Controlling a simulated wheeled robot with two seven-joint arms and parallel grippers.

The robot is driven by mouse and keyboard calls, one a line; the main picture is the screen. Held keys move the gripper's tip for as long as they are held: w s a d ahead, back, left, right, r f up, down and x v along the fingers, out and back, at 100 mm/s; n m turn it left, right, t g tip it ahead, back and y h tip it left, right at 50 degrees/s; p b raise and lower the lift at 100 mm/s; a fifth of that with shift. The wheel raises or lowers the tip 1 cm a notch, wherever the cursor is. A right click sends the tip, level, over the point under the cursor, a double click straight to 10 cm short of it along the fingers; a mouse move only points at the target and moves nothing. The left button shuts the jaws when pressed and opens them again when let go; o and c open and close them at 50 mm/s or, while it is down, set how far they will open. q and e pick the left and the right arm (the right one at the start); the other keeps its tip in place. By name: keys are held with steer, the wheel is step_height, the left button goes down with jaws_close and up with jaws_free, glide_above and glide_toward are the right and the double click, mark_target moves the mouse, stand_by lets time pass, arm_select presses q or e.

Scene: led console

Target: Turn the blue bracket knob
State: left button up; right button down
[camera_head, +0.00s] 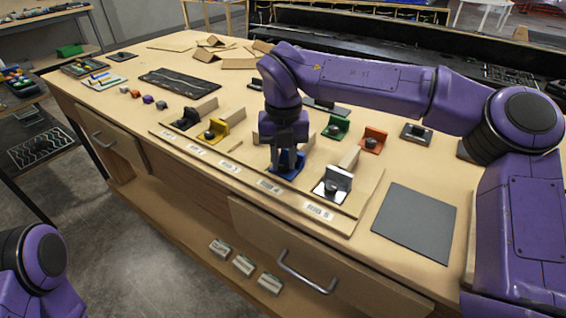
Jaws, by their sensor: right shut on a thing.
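The blue bracket (290,176) sits on the wooden board, behind the fourth label from the left. My right gripper (286,163) points straight down over it and is shut. Its fingers are at the knob on the blue bracket, and the knob itself is hidden behind them. My left arm shows only as a purple part at the lower left edge, and its gripper is not in view.
A yellow bracket (217,132) and a black bracket (186,119) stand on the board to the left. A white bracket (333,184) stands close on the right. Behind are a green bracket (337,127) and an orange bracket (373,139). A grey mat (415,222) lies clear at the right.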

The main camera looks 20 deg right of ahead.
mark_target(283, 167)
steer(key=m+b, duration=0.2)
steer(key=m, duration=0.1)
steer(key=shift+s+a+f, duration=0.1)
steer(key=shift+s, duration=0.1)
steer(key=shift+m+b, duration=0.3)
steer(key=shift+m, duration=0.3)
steer(key=shift+r, duration=0.2)
steer(key=c, duration=1)
jaws_free()
steer(key=shift+o, duration=0.6)
steer(key=shift+s+a+r, duration=0.1)
step_height(283, 167, up, 11)
steer(key=shift+f+p, duration=0.2)
steer(key=shift+p, duration=0.2)
